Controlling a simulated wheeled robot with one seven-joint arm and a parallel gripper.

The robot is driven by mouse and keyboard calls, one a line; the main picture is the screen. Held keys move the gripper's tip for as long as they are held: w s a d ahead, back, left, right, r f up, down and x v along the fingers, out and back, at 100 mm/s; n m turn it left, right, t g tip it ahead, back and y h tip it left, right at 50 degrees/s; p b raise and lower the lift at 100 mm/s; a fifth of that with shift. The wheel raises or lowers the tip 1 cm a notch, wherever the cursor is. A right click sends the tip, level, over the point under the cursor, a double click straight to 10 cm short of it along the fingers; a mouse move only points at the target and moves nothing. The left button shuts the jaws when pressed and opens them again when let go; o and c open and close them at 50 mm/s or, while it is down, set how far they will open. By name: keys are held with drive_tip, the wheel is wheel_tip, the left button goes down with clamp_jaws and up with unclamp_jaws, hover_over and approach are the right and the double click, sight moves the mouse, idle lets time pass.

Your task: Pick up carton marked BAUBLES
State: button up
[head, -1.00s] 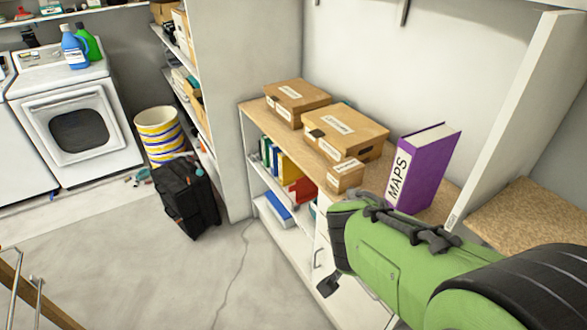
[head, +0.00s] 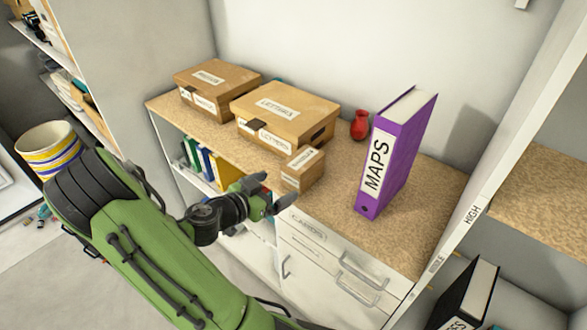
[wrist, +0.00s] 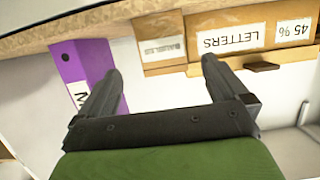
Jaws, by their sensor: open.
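A small brown carton (head: 303,171) stands at the front edge of the wooden counter top. Its label is small and blurred but looks like BAUBLES; the carton also shows at the top of the wrist view (wrist: 160,22). My gripper (head: 268,193) is in front of this carton, a little to its left and near the counter's front edge. In the wrist view, my gripper (wrist: 160,68) has its fingers spread with nothing between them, and the carton lies beyond the gap, apart from the fingers.
A larger LETTERS carton (head: 285,112) is close behind the small carton. Another carton (head: 215,85) is further left. A purple MAPS binder (head: 398,152) stands to the right, with a red vase (head: 360,125) behind. White drawers (head: 335,265) are below; bare counter lies at right.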

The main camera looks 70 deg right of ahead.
sight(290, 178)
drive_tip(key=x, duration=0.5)
drive_tip(key=shift+w+d+f, duration=0.1)
drive_tip(key=shift+d+f, duration=0.05)
drive_tip(key=shift+d, duration=0.25)
drive_tip(key=p+x, duration=0.1)
drive_tip(key=x, duration=0.4)
drive_tip(key=shift+s+d+f, duration=0.15)
drive_tip(key=shift+s+d, duration=0.05)
drive_tip(key=shift+d, duration=0.1)
drive_tip(key=shift+a, duration=0.1)
drive_tip(key=shift+c, duration=1)
drive_tip(key=c, duration=1.1)
drive_tip(key=shift+o, duration=0.2)
